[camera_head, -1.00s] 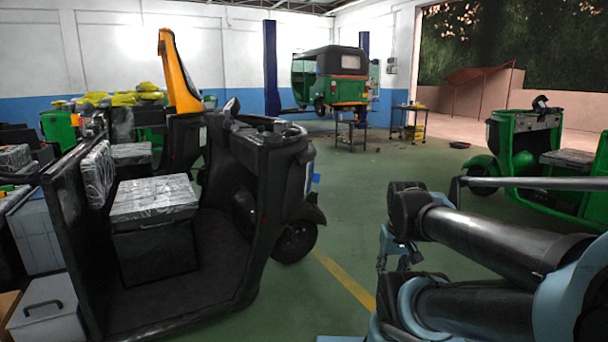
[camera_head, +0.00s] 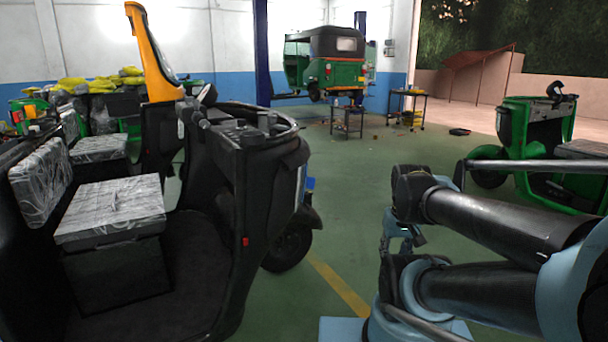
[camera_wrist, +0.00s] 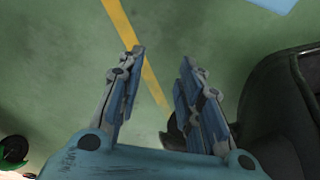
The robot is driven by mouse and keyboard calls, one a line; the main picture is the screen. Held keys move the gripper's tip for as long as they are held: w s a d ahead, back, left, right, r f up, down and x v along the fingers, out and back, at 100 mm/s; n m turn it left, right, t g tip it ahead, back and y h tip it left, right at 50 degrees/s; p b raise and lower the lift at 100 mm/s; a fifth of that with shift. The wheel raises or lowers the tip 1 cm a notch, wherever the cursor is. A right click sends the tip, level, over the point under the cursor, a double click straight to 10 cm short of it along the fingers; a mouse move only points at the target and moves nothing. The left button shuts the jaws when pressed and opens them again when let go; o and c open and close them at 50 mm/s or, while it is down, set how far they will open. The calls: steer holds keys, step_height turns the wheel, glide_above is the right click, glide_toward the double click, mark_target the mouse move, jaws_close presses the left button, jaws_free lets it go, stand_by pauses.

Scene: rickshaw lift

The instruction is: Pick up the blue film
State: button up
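I cannot clearly make out a blue film. A small blue patch (camera_head: 309,183) shows at the front side of the black rickshaw (camera_head: 270,155) in the head view; it is too small to tell whether it is film. In the wrist view my gripper (camera_wrist: 162,56) has its two fingers apart, with only green floor and a yellow line between them. It is empty and points down at the floor. A dark curved body (camera_wrist: 285,100) stands to the right of the fingers. The blue patch is not recognisable in the wrist view.
The black rickshaw fills the left, with a plastic-wrapped seat (camera_head: 112,208) inside. A green rickshaw (camera_head: 550,150) stands at right. A small cart (camera_head: 347,120) and a raised green rickshaw (camera_head: 325,68) are at the back. The green floor (camera_head: 365,205) between them is mostly clear.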

steer(key=shift+o, duration=0.4)
steer(key=shift+w+d, duration=0.1)
steer(key=shift+w, duration=0.05)
steer(key=w+a+r+m+g+y, duration=0.1)
steer(key=w+a+r+m+y, duration=0.45)
steer(key=w, duration=0.55)
steer(key=w+a+r+m+g+y, duration=0.1)
steer(key=w+a+r+m+y, duration=0.4)
steer(key=w, duration=0.5)
steer(key=w+d+f+m+y, duration=0.2)
steer(key=w+m+y, duration=0.2)
steer(key=w, duration=0.5)
steer(key=w+d+f+m+y, duration=0.2)
steer(key=w+f+m+y, duration=0.15)
steer(key=w, duration=0.55)
steer(key=shift+g, duration=0.3)
steer(key=shift+a+r, duration=0.2)
steer(key=shift+a, duration=4.05)
steer(key=shift+a+r, duration=0.15)
steer(key=shift+a, duration=4.1)
